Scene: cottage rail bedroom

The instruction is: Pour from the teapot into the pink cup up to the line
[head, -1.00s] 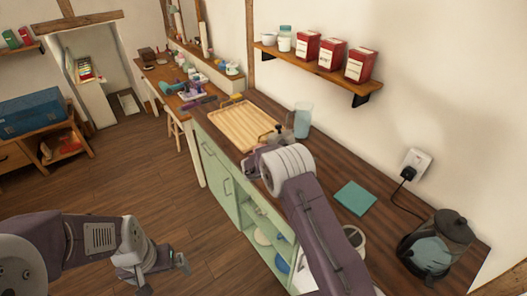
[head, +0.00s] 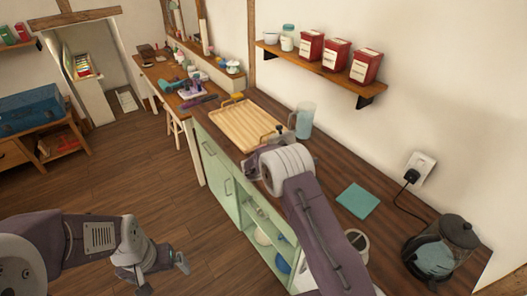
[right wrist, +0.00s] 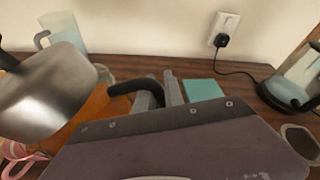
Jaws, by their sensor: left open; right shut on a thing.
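In the right wrist view a shiny grey metal vessel, apparently the teapot (right wrist: 45,95), fills the left side. Its black handle (right wrist: 122,88) lies between the fingers of my right gripper (right wrist: 160,92), which is shut on it. In the head view my right arm hides most of the teapot; a small dark part shows beside the gripper (head: 272,140). A pink outline, possibly the pink cup (right wrist: 18,158), shows at the lower left of the right wrist view, partly hidden; its line and contents cannot be made out. My left gripper (head: 163,274) is open and empty above the floor.
A wooden tray (head: 240,135) lies on the counter, with a pale blue jug (head: 303,120) to its right. A teal mat (head: 357,200) and a plugged-in kettle (head: 440,250) are further right. A shelf (head: 335,82) with red tins hangs above.

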